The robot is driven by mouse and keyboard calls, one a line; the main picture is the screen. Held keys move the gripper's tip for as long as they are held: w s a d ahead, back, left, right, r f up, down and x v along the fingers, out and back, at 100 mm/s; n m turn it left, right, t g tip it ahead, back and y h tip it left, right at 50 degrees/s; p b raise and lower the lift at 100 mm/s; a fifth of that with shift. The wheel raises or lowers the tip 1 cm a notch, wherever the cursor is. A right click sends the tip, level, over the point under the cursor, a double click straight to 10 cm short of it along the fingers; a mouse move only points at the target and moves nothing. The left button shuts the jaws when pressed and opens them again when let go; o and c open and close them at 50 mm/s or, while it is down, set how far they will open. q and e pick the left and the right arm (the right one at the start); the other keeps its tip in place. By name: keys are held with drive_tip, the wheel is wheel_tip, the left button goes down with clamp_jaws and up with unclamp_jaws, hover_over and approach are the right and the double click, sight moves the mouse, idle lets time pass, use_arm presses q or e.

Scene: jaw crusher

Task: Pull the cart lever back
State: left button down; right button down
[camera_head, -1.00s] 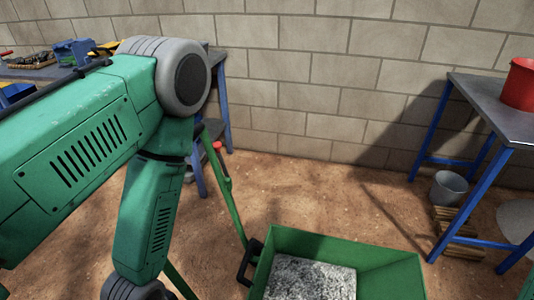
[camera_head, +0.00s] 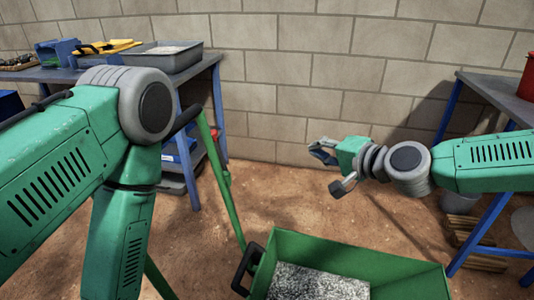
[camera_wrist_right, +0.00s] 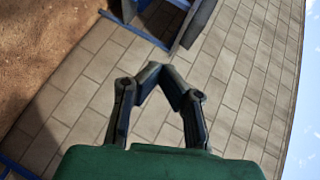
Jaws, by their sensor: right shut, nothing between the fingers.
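The green cart (camera_head: 365,265) stands at the bottom centre, with grey gravel in its tray. A black handle-like part (camera_head: 245,268) sits at the cart's left side. A long green bar (camera_head: 226,185) rises from there toward the upper left, partly behind my left arm; I cannot tell whether it is the lever. My right gripper (camera_head: 322,152) is above and beyond the cart, pointing left, apart from the bar. In the right wrist view my right gripper (camera_wrist_right: 160,72) has its fingertips together and is empty. My left gripper is out of view.
A workbench (camera_head: 215,62) with a grey tray (camera_head: 165,56) stands at the back left. Another table (camera_head: 490,95) with a red container (camera_head: 527,80) is at the right, wooden slats below it. A block wall (camera_head: 300,60) closes the back.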

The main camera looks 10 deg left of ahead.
drive_tip(key=s+a+b+x, duration=0.1)
drive_tip(key=s+b+x, duration=0.1)
drive_tip(key=x, duration=1)
drive_tip(key=shift+a+f+b, duration=0.35)
drive_tip(key=shift+a+b, duration=0.2)
drive_tip(key=shift+b, duration=0.3)
drive_tip(key=shift+w, duration=0.15)
drive_tip(key=a+h+p, duration=0.1)
drive_tip(key=a+p, duration=0.1)
drive_tip(key=p, duration=0.2)
drive_tip(key=shift+a+n, duration=0.1)
drive_tip(key=shift+n, duration=0.2)
drive_tip(key=shift+g, duration=0.3)
